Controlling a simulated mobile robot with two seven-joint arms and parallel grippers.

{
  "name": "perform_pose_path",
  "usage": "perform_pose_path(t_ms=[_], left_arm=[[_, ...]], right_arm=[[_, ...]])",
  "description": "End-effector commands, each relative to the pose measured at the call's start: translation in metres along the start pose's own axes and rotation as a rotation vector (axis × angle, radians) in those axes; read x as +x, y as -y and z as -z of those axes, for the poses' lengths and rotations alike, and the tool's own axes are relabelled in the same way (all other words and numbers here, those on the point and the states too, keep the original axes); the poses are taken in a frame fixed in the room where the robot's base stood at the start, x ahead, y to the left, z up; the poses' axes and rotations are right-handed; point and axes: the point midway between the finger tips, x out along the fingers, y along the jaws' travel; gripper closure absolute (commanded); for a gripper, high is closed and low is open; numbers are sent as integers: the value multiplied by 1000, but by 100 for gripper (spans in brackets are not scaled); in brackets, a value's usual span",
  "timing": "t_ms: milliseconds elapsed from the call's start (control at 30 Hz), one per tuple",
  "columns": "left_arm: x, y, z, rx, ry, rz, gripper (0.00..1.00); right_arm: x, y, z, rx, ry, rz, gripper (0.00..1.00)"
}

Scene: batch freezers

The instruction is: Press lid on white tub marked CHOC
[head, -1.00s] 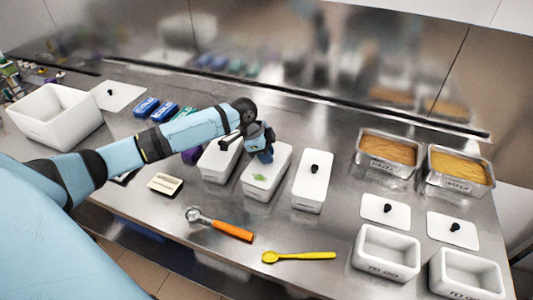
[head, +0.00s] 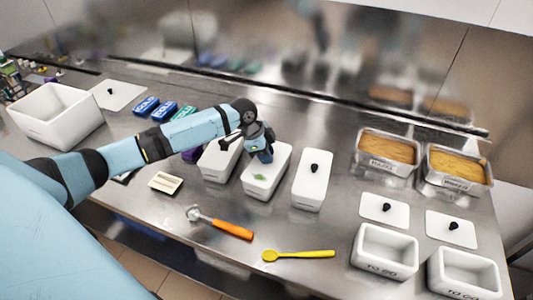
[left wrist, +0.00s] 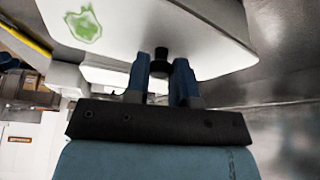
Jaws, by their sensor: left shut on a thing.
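A white tub (head: 253,186) with a white lid (head: 277,160) stands in the middle of three white tubs. The lid carries a green mark (head: 260,177), which also shows in the left wrist view (left wrist: 84,25). My left gripper (head: 264,158) is over the back part of this lid. In the left wrist view its blue fingers (left wrist: 160,80) are shut on the black knob (left wrist: 160,64). I cannot read CHOC on any tub. I cannot tell whether the lid sits fully down. My right gripper is not in view.
Lidded white tubs stand close on the left (head: 216,172) and right (head: 311,190). An orange-handled scoop (head: 228,228) and yellow spoon (head: 298,255) lie in front. Two metal pans (head: 390,150) and small open tubs (head: 385,252) are at right, with two loose lids (head: 384,209) between.

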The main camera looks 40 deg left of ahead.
Motion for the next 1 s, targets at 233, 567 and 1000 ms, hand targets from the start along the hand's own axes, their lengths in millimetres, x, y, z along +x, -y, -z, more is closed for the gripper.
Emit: perform_pose_path(t_ms=[233,567,1000], left_arm=[[-1,0,0,0,0,0,100],[0,0,0,3,0,-2,100],[1,0,0,4,0,-1,75]], right_arm=[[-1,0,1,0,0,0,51],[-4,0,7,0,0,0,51],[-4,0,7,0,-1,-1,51]])
